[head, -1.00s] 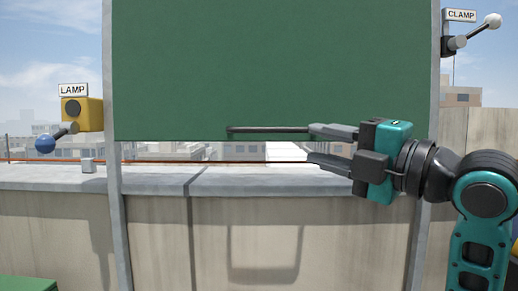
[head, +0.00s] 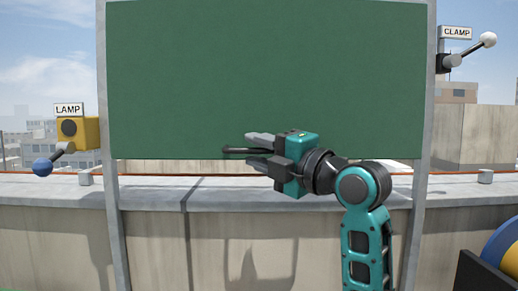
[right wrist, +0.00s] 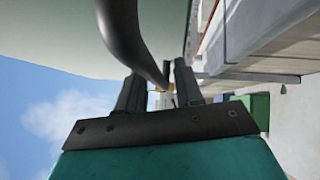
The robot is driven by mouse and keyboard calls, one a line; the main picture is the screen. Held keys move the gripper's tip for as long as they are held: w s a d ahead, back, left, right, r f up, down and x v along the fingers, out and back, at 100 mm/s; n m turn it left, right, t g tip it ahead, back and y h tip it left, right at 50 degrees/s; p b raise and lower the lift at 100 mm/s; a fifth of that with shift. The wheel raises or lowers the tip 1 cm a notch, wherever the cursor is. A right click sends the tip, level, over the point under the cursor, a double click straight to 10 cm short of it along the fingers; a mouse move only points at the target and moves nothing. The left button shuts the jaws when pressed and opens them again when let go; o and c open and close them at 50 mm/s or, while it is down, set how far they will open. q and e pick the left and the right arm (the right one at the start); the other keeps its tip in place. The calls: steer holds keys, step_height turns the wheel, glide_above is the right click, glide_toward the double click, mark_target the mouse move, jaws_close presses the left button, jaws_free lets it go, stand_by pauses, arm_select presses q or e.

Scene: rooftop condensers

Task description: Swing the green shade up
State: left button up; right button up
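The green shade (head: 265,75) is a broad flat panel hanging down between two grey posts. A dark bar handle (head: 236,150) runs along its lower edge. My right gripper (head: 257,151) is at the handle, fingers pointing left, one above the bar and one below it. The fingers are apart, so it is open. In the right wrist view the handle (right wrist: 122,30) curves down between the open fingers (right wrist: 158,88). I cannot tell whether a finger touches it. The gripper hides the handle's right part. My left gripper is not in view.
A yellow LAMP box (head: 78,133) with a blue-knobbed lever is left of the frame. A CLAMP lever (head: 466,52) with a white knob is at the upper right. A low parapet (head: 165,192) runs behind the posts. A blue and yellow round object (head: 504,250) is at lower right.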

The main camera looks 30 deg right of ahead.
steer(key=shift+w, duration=0.1)
steer(key=shift+c, duration=0.4)
jaws_close()
